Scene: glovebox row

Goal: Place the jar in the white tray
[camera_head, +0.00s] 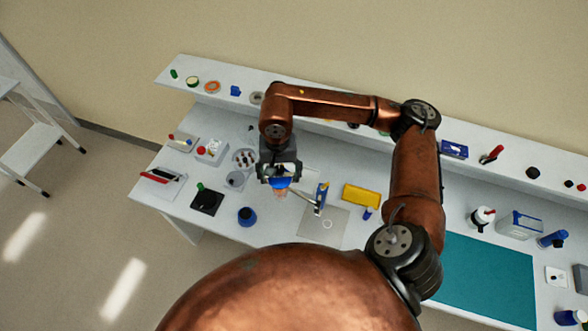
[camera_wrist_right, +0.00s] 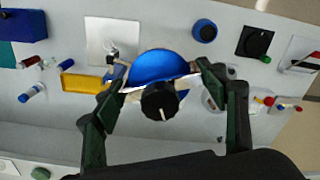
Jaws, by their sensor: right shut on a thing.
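My right gripper (camera_head: 280,178) is shut on a round blue thing with a black knob, which I take to be the jar (camera_head: 280,183). In the right wrist view the jar (camera_wrist_right: 163,66) sits between the two fingers of the gripper (camera_wrist_right: 162,82), the black knob towards the camera. The gripper hides part of it. In the head view it is over the bench, and its height is hard to tell. A pale, flat tray-like shape (camera_head: 304,177) shows beside the gripper, partly hidden; I cannot tell if it is the white tray. My left gripper is not in view.
A blue-and-black round container (camera_head: 247,216), a black square base (camera_head: 207,201) and a grey plate (camera_head: 323,224) with a small stand lie near the front edge. A yellow box (camera_head: 361,195) is to the right. A teal mat (camera_head: 485,275) is largely clear. A raised shelf (camera_head: 330,127) runs behind.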

